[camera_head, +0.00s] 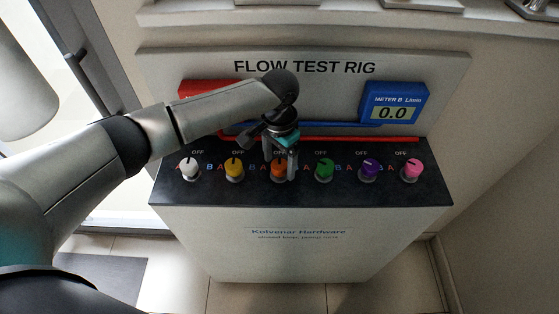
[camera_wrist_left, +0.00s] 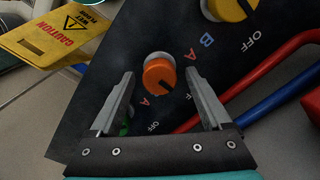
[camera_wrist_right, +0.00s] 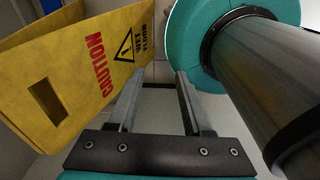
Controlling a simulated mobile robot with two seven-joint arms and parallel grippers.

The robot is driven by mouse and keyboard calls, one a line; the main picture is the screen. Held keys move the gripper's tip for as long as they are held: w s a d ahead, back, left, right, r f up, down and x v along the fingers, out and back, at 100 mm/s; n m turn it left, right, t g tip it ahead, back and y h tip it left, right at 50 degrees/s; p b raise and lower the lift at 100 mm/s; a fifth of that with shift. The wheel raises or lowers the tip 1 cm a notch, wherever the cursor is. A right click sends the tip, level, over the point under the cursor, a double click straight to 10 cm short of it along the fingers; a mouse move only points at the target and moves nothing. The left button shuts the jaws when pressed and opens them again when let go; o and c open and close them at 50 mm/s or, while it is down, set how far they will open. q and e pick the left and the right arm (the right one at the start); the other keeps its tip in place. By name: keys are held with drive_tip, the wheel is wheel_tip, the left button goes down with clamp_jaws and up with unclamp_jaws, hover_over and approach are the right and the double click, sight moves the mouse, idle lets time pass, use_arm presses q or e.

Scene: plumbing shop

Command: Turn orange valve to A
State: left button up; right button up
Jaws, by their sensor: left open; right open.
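The orange valve knob (camera_head: 278,171) stands on the black sloped panel, between a yellow and a green knob. In the left wrist view the orange knob (camera_wrist_left: 157,73) has a dark pointer mark aimed to the lower right, roughly toward its OFF side; its red A label (camera_wrist_left: 193,57) is up and right of it. My left gripper (camera_head: 281,158) is over the orange knob. In the left wrist view its open fingers (camera_wrist_left: 160,80) lie either side of the knob with gaps. My right gripper (camera_wrist_right: 156,75) is open and empty, away from the panel.
The yellow knob (camera_head: 234,168) and green knob (camera_head: 324,169) are close on either side; white, purple and pink knobs complete the row. A blue meter (camera_head: 394,103) reading 0.0 is behind. A yellow caution sign (camera_wrist_right: 80,70) stands near my right gripper.

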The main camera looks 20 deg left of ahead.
use_arm(q)
clamp_jaws()
drive_tip(key=shift+r+p, duration=0.1)
drive_tip(key=shift+p, duration=0.35)
drive_tip(key=n+p, duration=0.8)
drive_tip(key=p, duration=0.2)
drive_tip(key=shift+s+d+r+p, duration=0.1)
drive_tip(key=shift+p, duration=0.2)
drive_tip(key=shift+n+p, duration=1.35)
drive_tip(key=shift+n, duration=0.65)
unclamp_jaws()
